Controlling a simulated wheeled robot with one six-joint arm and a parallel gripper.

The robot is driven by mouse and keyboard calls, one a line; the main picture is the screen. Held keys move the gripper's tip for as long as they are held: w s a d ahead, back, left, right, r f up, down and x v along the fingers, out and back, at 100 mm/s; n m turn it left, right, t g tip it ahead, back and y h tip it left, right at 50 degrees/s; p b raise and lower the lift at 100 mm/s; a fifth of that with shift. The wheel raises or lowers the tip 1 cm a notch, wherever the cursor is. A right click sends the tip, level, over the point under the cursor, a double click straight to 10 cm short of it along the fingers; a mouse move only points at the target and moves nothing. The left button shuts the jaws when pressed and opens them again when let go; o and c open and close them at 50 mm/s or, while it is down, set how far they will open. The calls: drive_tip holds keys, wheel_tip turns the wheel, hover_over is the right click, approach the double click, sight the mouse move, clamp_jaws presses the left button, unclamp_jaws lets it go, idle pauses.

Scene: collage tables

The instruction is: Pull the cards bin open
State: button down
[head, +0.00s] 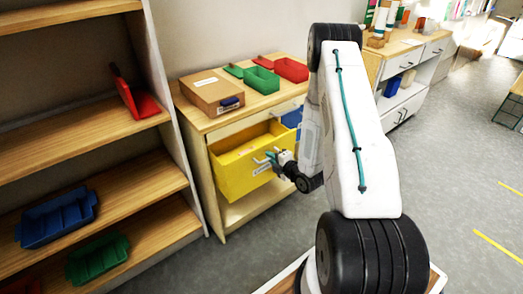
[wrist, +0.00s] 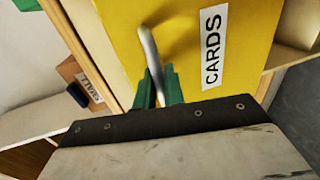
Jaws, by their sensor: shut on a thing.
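The yellow cards bin (head: 240,170) sits in the wooden cabinet and sticks out of its front, with part of its inside visible from above. In the wrist view its yellow front (wrist: 185,50) fills the middle, with a white CARDS label (wrist: 213,45) right of a grey metal handle (wrist: 148,45). My gripper (head: 277,160) is at the bin's front. In the wrist view its green fingers (wrist: 158,88) are shut on the lower end of the handle. The far end of the bin is hidden inside the cabinet.
A cardboard box (head: 213,92) and green and red trays (head: 262,80) stand on the cabinet top. A blue bin (head: 292,118) is beside the yellow one, partly behind my arm. A shelf unit (head: 150,180) with trays stands close at left. Grey floor (head: 450,180) is clear at right.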

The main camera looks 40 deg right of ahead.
drive_tip(key=v, duration=0.2)
drive_tip(key=f+v, duration=0.1)
drive_tip(key=v, duration=0.2)
drive_tip(key=shift+s, duration=0.4)
drive_tip(key=c, duration=1.6)
unclamp_jaws()
drive_tip(key=shift+c, duration=0.2)
drive_tip(key=v, duration=0.7)
drive_tip(key=shift+s, duration=0.4)
